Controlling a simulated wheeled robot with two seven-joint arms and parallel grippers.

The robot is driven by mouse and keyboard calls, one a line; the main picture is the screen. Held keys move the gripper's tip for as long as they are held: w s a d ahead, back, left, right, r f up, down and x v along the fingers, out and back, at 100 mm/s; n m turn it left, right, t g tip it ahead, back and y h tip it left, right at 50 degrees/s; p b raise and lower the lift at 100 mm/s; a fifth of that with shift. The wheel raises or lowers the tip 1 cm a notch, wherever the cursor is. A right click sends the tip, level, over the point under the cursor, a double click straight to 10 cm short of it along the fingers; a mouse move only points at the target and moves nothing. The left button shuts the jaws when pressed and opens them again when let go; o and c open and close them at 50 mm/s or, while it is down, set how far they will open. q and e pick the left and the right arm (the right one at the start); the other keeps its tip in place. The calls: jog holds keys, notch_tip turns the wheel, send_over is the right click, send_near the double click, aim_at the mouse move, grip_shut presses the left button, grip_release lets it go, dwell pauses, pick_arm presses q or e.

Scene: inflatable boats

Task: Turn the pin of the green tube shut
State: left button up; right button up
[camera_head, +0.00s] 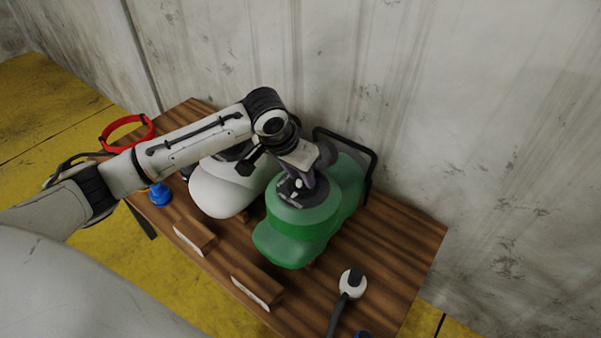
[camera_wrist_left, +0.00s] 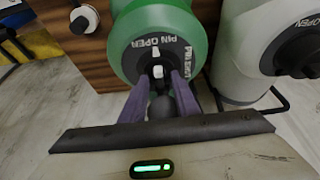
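The green tube (camera_head: 288,251) lies on the wooden table in the head view. Its green end (camera_wrist_left: 146,22) fills the upper middle of the left wrist view, with a dark cap ring (camera_wrist_left: 122,68) marked "PIN OPEN" and a second, partly hidden label. A small white pin (camera_wrist_left: 157,71) shows at the cap's middle. My left gripper (camera_wrist_left: 161,77) is at the cap, its two fingers apart on either side of the pin with a small gap visible. In the head view the left gripper (camera_head: 296,187) reaches down onto the tube's top and hides the pin. My right gripper is not seen.
A white tube (camera_head: 217,190) lies left of the green one; its dark cap shows at right in the wrist view (camera_wrist_left: 303,50). A wall stands behind.

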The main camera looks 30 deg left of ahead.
pick_arm(q)
grip_shut()
jog(key=m+h, duration=0.1)
jog(key=m, duration=0.2)
jog(key=shift+a, duration=0.2)
jog(key=m, duration=0.2)
jog(key=m+g+h, duration=0.1)
jog(key=m, duration=0.1)
jog(key=shift+w+a+h, duration=0.15)
jog(key=shift+w+h, duration=0.05)
jog(key=shift+h, duration=0.1)
jog(key=m, duration=0.2)
jog(key=m+g, duration=0.1)
jog(key=m, duration=0.1)
jog(key=m+g+h, duration=0.1)
jog(key=m, duration=0.1)
jog(key=shift+w+a+m, duration=0.1)
jog(key=shift+w+m, duration=0.15)
jog(key=shift+m, duration=0.15)
jog(key=shift+w+m+g+b, duration=0.15)
jog(key=shift+m+g, duration=0.35)
jog(key=shift+m, duration=0.55)
jog(key=shift+m+g+b, duration=0.2)
jog(key=shift+m+g, duration=0.3)
jog(key=shift+m, duration=0.55)
